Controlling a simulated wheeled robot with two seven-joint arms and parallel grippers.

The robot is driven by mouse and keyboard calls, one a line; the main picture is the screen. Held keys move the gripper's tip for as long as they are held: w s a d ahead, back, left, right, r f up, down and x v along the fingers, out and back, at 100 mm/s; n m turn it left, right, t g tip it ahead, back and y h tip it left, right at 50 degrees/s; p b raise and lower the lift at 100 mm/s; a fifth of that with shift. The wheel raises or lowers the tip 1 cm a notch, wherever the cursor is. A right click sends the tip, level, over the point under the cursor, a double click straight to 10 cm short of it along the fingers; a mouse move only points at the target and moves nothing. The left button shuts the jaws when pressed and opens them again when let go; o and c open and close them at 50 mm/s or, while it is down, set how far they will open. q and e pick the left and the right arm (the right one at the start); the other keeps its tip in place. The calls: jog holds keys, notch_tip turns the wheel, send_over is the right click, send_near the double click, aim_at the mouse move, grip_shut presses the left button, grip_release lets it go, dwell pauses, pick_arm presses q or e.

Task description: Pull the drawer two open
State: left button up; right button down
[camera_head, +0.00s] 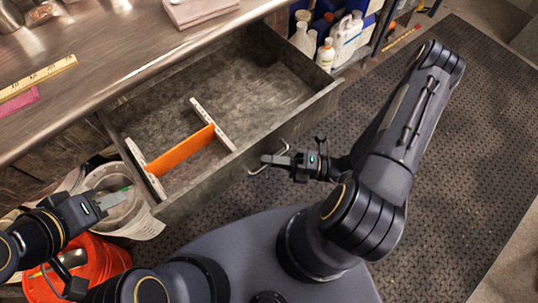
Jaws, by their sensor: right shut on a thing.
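The grey drawer (310,109) under the worktop is pulled well out, and its inside shows. An orange divider (181,149) stands between two white slotted strips in it. A curved metal handle (256,171) is on the drawer's front. My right gripper (280,160) is at this handle, shut on it. My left gripper (102,203) is at the lower left, over the buckets and away from the drawer. Whether its fingers are apart cannot be made out.
A white bucket (149,227) and an orange bucket (108,256) stand below my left arm. White bottles (346,38) fill a shelf right of the drawer. The worktop (120,52) carries a yellow ruler (38,78) and a pink cloth (18,102). The dark floor mat (470,150) at right is clear.

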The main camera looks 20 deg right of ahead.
jog(key=c, duration=1.5)
grip_release()
jog(key=shift+d, duration=0.15)
jog(key=v, duration=0.7)
jog(key=shift+s+d+f, duration=0.1)
jog(key=shift+s+d, duration=0.05)
jog(key=shift+d, duration=0.1)
